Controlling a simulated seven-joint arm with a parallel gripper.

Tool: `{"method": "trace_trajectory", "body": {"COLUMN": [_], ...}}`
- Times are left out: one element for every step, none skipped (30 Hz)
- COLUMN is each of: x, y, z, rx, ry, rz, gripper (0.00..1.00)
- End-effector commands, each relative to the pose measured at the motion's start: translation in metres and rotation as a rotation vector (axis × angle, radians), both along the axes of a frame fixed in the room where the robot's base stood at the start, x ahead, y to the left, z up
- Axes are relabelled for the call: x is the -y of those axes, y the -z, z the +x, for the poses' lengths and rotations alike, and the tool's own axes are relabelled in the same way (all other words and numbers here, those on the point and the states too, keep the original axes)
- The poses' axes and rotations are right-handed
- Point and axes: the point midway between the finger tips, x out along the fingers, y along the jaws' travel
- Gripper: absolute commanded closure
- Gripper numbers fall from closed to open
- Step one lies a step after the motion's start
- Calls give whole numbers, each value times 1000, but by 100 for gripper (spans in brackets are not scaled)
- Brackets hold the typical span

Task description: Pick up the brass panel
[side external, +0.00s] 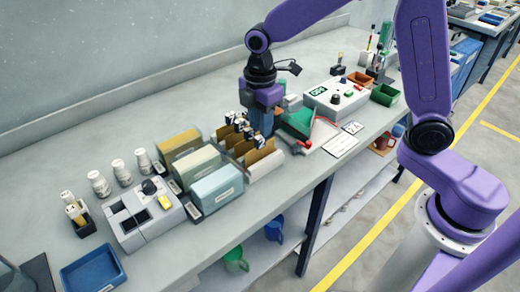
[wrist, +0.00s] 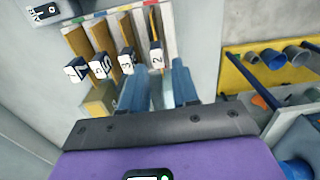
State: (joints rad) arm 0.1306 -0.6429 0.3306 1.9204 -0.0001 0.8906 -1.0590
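Several tan, brass-like panels (side external: 262,153) stand upright in a slotted rack (side external: 268,168) at the middle of the bench. In the wrist view, the panels (wrist: 104,35) carry white number tags at their near ends. The tag reading 2 (wrist: 157,57) is on a thin yellow-edged panel (wrist: 154,22) at the right. I cannot tell which one is meant as the brass panel. My gripper (side external: 262,132) is at the rack's back right, fingers pointing down. In the wrist view, my gripper (wrist: 161,72) has its blue fingers apart, with the 2 tag just beyond their tips.
Three file-like boxes (side external: 217,188) stand left of the rack, beside a grey device (side external: 146,216) and white bottles (side external: 120,171). Right of the rack are a green piece (side external: 298,122), a white control box (side external: 335,98) and a card (side external: 340,146).

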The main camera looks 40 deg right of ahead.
Motion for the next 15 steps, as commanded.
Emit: {"method": "trace_trajectory", "body": {"x": [0,0,0,0,1,1,2,2,2,2,2,2,2,2,2], "y": [2,4,6,9,12,17,22,26,32,36,40,45,48,50,52], "z": [0,0,0,0,0,1,1,2,2,3,3,3,3,3,3], "rx": [-1,-1,-1,-2,-3,-3,-5,-5,-5,-4,-3,-4,-3,-3,-2], "ry": [0,0,0,0,0,0,0,0,1,1,0,0,0,0,0], "rz": [-1,0,-1,-1,-2,-2,-3,-3,-3,-2,-2,-2,-1,-1,-1], "gripper": [70,70,70,70,70,70,70,70,70,70,70,70,70,70,70]}}
